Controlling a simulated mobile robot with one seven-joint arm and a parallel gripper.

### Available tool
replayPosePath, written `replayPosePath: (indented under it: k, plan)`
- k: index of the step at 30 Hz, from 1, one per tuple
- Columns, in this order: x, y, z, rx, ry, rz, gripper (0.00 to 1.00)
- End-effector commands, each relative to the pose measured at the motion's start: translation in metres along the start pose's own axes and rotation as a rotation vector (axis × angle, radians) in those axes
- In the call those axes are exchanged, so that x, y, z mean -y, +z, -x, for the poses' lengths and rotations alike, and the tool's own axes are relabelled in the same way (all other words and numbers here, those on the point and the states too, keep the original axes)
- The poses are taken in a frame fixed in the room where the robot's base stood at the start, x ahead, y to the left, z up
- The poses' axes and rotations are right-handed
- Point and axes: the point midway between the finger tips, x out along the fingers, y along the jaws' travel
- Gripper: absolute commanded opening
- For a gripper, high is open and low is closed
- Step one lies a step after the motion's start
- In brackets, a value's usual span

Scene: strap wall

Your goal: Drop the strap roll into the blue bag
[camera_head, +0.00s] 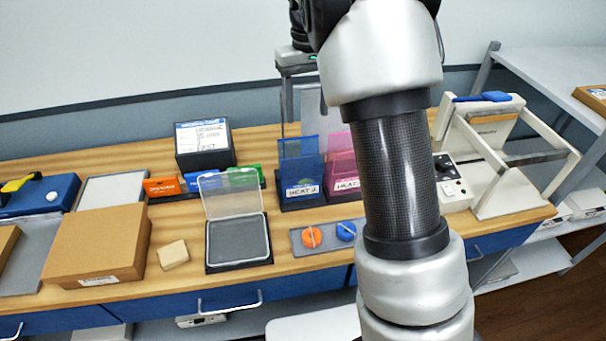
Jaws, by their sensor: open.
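I cannot single out the strap roll for certain. An orange round piece (312,237) and a blue round piece (346,231) lie side by side on a grey tray (329,247) near the table's front edge. Nothing is clearly a blue bag. A see-through blue upright holder (300,172) with a white handwritten label stands just behind the tray, beside a similar pink one (342,170). My arm rises through the right-middle of the view and hides part of the table. My gripper's fingertips do not show; the arm's dark end is cut off at the top edge.
A clear-lidded box (238,240) stands open left of the tray. Further left are a tan block (173,254) and a brown cardboard box (95,245). A black box (204,146) stands behind. A white frame (510,165) stands at the right.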

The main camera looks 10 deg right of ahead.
Motion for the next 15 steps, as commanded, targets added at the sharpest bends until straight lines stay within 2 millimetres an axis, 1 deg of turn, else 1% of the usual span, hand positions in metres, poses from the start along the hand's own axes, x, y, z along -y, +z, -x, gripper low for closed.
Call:
replayPosePath:
  k: [1,9,12,15]
  plan:
    - [0.000,-0.001,0.013,-0.007,0.001,0.000,0.58]
    - [-0.001,-0.001,0.081,-0.005,0.001,-0.002,0.58]
    - [-0.001,-0.001,0.104,-0.005,0.001,-0.001,0.58]
    - [-0.001,-0.001,0.123,-0.005,0.000,-0.001,0.58]
